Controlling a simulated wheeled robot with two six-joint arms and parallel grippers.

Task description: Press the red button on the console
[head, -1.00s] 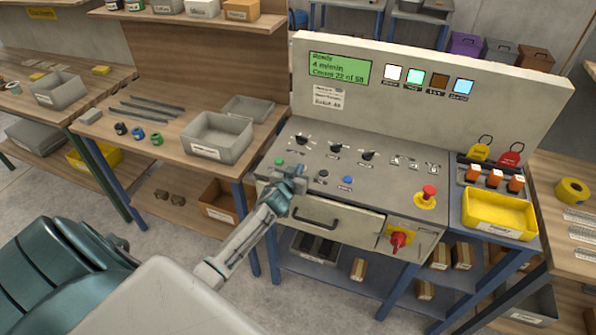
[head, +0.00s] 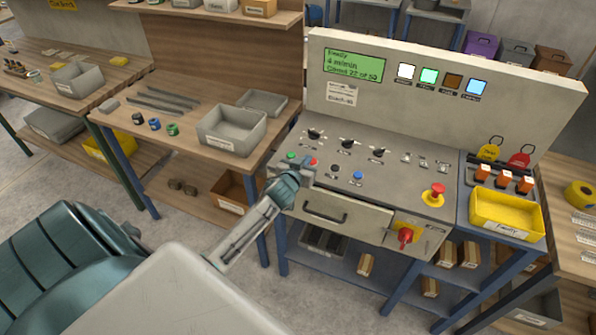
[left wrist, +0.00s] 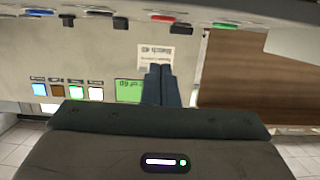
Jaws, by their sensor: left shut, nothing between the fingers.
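The console (head: 395,198) has a sloped panel with a small red button (head: 312,161) near its left front edge, between a green button (head: 291,155) and a black one (head: 334,170). My left gripper (head: 305,170) is shut and empty, with its tips close to the red button and partly covering it in the head view. I cannot tell whether they touch. In the left wrist view the shut fingers (left wrist: 161,85) point towards the console's upright board, and the red button (left wrist: 158,16) shows near the top edge, apart from the fingers in the picture. My right gripper is not in view.
A blue button (head: 358,175) sits farther right on the panel. A red mushroom knob (head: 437,190) on a yellow base and a red rotary switch (head: 405,236) are other red controls. A yellow bin (head: 507,214) stands at the right. A drawer handle (head: 325,213) juts out below the panel.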

